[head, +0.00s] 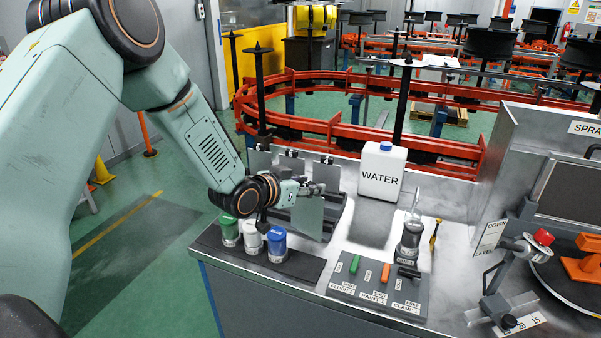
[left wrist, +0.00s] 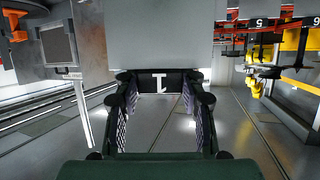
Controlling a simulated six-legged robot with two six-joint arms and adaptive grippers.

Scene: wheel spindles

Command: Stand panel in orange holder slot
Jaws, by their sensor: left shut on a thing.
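My left gripper (head: 312,188) is shut on a thin grey panel (head: 307,217), which hangs upright below the fingers, in front of the dark panel rack (head: 335,215). In the left wrist view the panel (left wrist: 160,38) fills the top middle, beyond the fingers (left wrist: 160,108). Whether its lower edge is clear of the rack cannot be told. Other grey panels (head: 260,160) stand in the rack behind. The orange holder (head: 583,266) sits on a dark round turntable (head: 562,283) at the far right, well apart from the gripper. My right gripper is not in view.
Green-, white- and blue-lidded jars (head: 277,246) stand at the bench's front left. A white water jug (head: 381,171), a dark cup (head: 410,240) with a tool in it, a switch box (head: 378,287) and a level gauge (head: 497,290) stand between the rack and turntable.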

